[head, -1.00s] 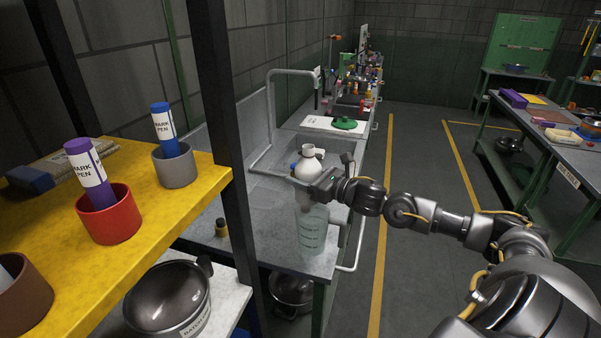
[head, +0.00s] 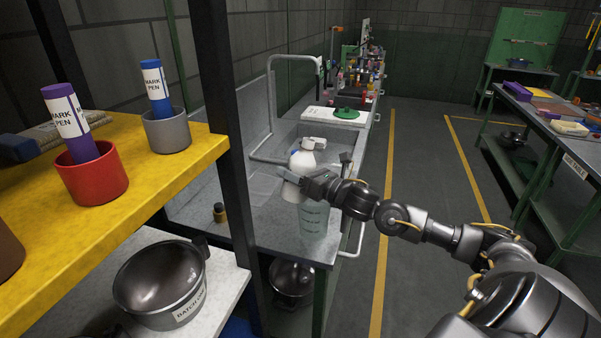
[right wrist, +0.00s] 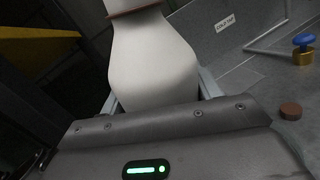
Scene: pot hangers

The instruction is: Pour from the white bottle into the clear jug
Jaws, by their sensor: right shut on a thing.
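The white bottle (head: 301,163) is held over the grey bench in the head view, leaning slightly with its white top to the upper right. Its pale body and narrowing neck fill the upper middle of the right wrist view (right wrist: 152,62). My right gripper (head: 305,184) is shut around the bottle's lower body. No stream shows. My left gripper is out of view.
A dark post (head: 227,150) and a yellow shelf (head: 190,160) with pen cups are at the left. A grey pipe frame (head: 271,110) rises behind. The floor aisle (head: 420,150) is clear.

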